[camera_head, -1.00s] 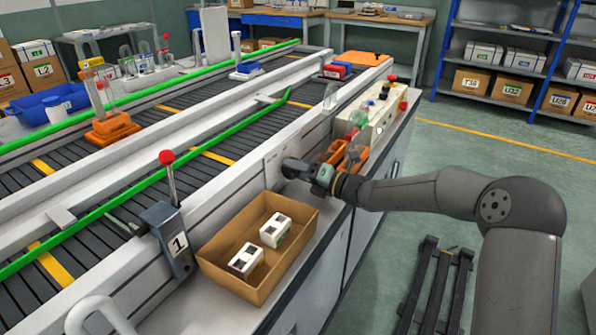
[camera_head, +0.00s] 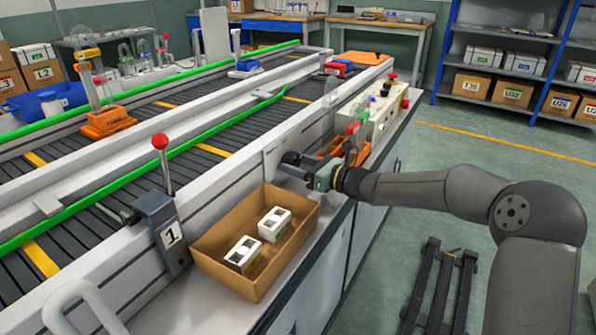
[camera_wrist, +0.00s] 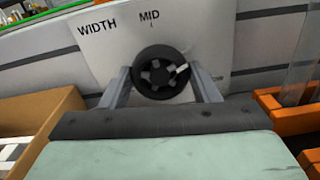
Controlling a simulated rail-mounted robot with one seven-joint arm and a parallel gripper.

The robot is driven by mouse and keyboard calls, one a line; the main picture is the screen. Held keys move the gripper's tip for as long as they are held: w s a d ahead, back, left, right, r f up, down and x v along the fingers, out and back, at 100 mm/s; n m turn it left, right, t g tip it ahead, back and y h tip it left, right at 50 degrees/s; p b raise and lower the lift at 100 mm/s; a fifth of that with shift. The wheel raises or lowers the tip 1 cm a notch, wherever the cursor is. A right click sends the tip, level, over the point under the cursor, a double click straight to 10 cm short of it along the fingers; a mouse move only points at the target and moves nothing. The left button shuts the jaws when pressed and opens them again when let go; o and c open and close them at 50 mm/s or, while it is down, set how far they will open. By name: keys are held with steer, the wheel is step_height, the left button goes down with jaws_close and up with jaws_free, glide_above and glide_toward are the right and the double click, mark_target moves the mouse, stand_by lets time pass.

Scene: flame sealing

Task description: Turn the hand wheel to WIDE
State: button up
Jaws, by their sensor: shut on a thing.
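The black hand wheel (camera_wrist: 161,72) is on a pale panel (camera_wrist: 205,40) marked WIDTH and MID in the wrist view. A white mark on the wheel points to the upper right, clockwise of the MID label. My gripper (camera_wrist: 162,84) has one grey finger on each side of the wheel and is shut on it. The word WIDE is not visible. In the head view my gripper (camera_head: 296,166) reaches the side of the conveyor, and the wheel shows only as a small dark shape (camera_head: 290,158).
A cardboard box (camera_head: 213,268) with two white cartons (camera_head: 274,224) stands left of my gripper. Orange holders (camera_head: 334,146) and a cream control box (camera_head: 384,116) are beyond it. A red-knobbed lever (camera_head: 160,142) rises beside the box.

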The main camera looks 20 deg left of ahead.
steer(key=n+b, duration=0.1)
steer(key=n, duration=0.1)
steer(key=n+b, duration=0.1)
steer(key=b, duration=0.1)
steer(key=shift+f+n, duration=0.3)
steer(key=shift+n, duration=0.1)
steer(key=n+b, duration=0.3)
steer(key=b, duration=0.1)
steer(key=shift+n, duration=0.3)
steer(key=n+b, duration=0.6)
steer(key=b, duration=0.1)
steer(key=shift+b, duration=0.4)
steer(key=n+b, duration=0.1)
steer(key=n, duration=0.2)
steer(key=shift+r+b, duration=0.15)
steer(key=shift+b, duration=0.15)
steer(key=n, duration=0.2)
steer(key=shift+r+n, duration=0.1)
steer(key=shift+n, duration=0.3)
steer(key=n, duration=0.7)
steer(key=o, duration=1)
